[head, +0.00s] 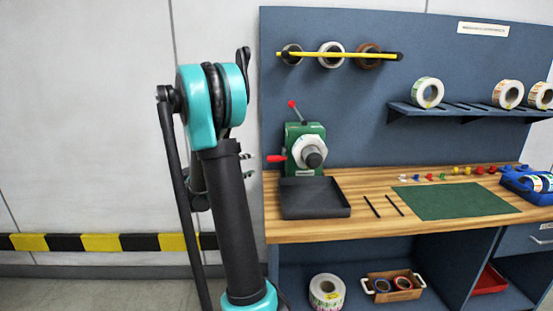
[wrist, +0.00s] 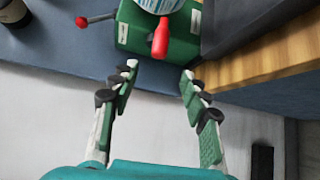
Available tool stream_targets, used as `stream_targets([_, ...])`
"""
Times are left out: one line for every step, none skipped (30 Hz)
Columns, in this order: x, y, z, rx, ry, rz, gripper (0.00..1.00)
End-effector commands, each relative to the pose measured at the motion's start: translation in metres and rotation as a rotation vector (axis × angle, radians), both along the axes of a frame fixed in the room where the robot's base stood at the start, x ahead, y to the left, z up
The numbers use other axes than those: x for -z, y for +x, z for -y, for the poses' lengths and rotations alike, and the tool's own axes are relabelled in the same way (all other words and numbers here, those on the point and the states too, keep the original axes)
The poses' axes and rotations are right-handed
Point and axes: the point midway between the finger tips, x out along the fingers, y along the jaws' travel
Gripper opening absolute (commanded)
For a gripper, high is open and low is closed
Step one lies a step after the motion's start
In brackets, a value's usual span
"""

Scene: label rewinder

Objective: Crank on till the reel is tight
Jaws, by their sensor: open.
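The green rewinder (head: 293,136) stands at the left end of the bench, with a white reel (head: 300,147) on its front. Its red crank grip (head: 277,158) sticks out to the left, and a red-knobbed lever (head: 292,103) rises at the top. In the wrist view the red grip (wrist: 160,38) hangs in front of the green body (wrist: 131,30), with part of the reel (wrist: 160,4) at the top edge. My gripper (wrist: 159,75) is open and empty, its fingers apart, just short of the grip. In the head view my arm mostly hides the gripper.
A dark tray (head: 315,198) sits in front of the rewinder, close to the crank. Two black rods and a green mat (head: 453,201) lie to the right. Label rolls hang on a yellow bar (head: 338,54) above. Open floor lies left of the bench.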

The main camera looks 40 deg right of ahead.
Motion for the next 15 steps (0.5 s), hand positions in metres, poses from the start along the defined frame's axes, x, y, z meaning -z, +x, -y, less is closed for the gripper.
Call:
stream_targets([0.000,0.001,0.004,0.002,-0.005,-0.001,0.46])
stream_targets([0.000,0.002,0.007,0.002,-0.005,-0.001,0.46])
stream_targets([0.001,0.002,0.012,0.003,-0.005,-0.001,0.46])
stream_targets([0.001,0.003,0.016,0.005,-0.004,-0.001,0.46])
stream_targets([0.002,0.004,0.020,0.005,-0.004,-0.001,0.46])
stream_targets([0.003,0.005,0.027,0.005,-0.004,-0.001,0.46])
stream_targets([0.003,0.007,0.033,0.005,-0.004,-0.001,0.46])
stream_targets([0.004,0.008,0.038,0.005,-0.004,-0.001,0.46])
stream_targets([0.005,0.010,0.046,0.005,-0.003,-0.001,0.46])
stream_targets([0.005,0.011,0.052,0.006,-0.003,-0.001,0.46])
stream_targets([0.006,0.012,0.058,0.005,-0.003,-0.001,0.46])
stream_targets([0.007,0.014,0.066,0.005,-0.003,-0.001,0.46])
stream_targets([0.008,0.016,0.071,0.005,-0.003,-0.001,0.46])
stream_targets([0.008,0.017,0.077,0.004,-0.003,-0.001,0.46])
stream_targets([0.009,0.018,0.085,0.005,-0.003,-0.001,0.46])
